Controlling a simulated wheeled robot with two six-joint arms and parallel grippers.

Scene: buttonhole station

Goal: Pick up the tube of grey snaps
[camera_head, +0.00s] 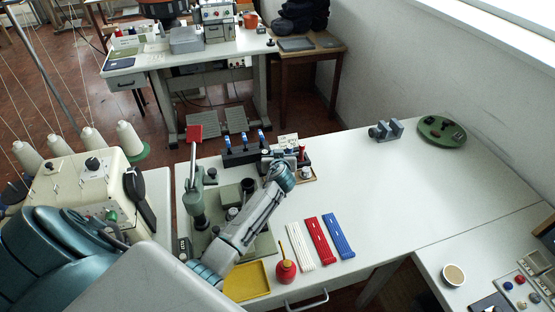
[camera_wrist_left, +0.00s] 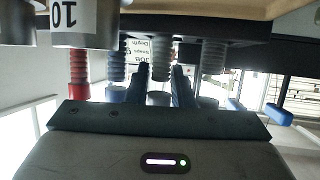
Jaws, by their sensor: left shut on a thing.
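The tubes of snaps stand in a small rack at the far end of my left arm. In the head view a red tube (camera_head: 302,153) shows there, and my left gripper (camera_head: 283,163) largely hides the others. The left wrist view, which looks upside down, shows a red tube (camera_wrist_left: 79,72), a blue-grey tube (camera_wrist_left: 116,66) and a grey tube (camera_wrist_left: 213,57) in a row. My left gripper (camera_wrist_left: 161,80) is shut on the grey tube (camera_wrist_left: 160,52) between its two dark fingers. I cannot tell whether this tube is lifted clear. My right gripper is not in view.
A black holder with blue-topped tools (camera_head: 245,154) stands left of the rack. White, red (camera_head: 321,240) and blue strips, a red oil bottle (camera_head: 285,268) and a yellow tray (camera_head: 246,281) lie nearer. The table's right middle (camera_head: 400,190) is clear.

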